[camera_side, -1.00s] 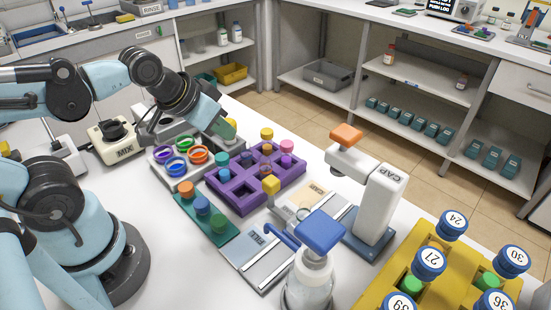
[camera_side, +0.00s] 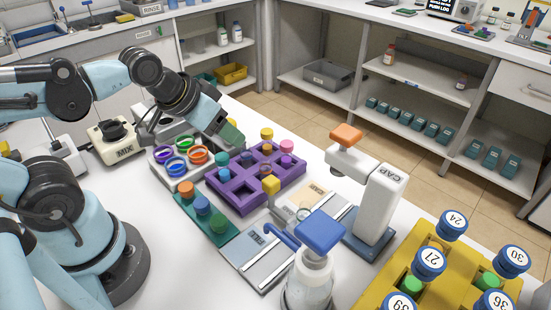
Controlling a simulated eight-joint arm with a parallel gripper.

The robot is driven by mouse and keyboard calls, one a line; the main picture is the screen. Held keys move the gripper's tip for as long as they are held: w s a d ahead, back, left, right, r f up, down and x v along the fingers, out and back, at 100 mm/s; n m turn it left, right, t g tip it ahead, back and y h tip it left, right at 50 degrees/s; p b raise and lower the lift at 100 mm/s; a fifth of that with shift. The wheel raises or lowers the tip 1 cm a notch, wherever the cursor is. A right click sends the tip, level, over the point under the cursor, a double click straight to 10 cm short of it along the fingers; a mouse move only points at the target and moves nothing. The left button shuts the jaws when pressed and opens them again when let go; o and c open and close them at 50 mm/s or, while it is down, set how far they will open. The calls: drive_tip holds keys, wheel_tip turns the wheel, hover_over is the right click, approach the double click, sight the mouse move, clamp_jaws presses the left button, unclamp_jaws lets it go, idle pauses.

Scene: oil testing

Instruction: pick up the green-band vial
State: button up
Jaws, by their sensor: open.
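A green ring (camera_side: 184,142) shows in the grey holder (camera_side: 176,183), among purple, blue and red-orange ones; I take it for the green-band vial's rim, but cannot be sure. My gripper (camera_side: 231,134) hangs to the right of this holder, beside the far left end of the purple rack (camera_side: 240,204). It points down and to the right. The gap between its fingers is hard to make out, and I see nothing held in it. The purple rack holds several vials with yellow, pink and blue-teal tops, plus empty slots.
A teal tray (camera_side: 232,238) with orange, blue and green caps stands in front. The white CAP press (camera_side: 380,205) and a blue-topped bottle (camera_side: 318,236) stand to the right. A yellow rack (camera_side: 368,292) with numbered blue lids fills the lower right. The MIX device (camera_side: 112,137) is at left.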

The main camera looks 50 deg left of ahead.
wheel_tip(320, 180, up, 4)
drive_tip(key=f+m+g, duration=0.1)
drive_tip(key=m+g, duration=0.1)
drive_tip(key=g, duration=0.5)
hover_over(306, 205)
drive_tip(key=shift+f, duration=5.35)
clamp_jaws()
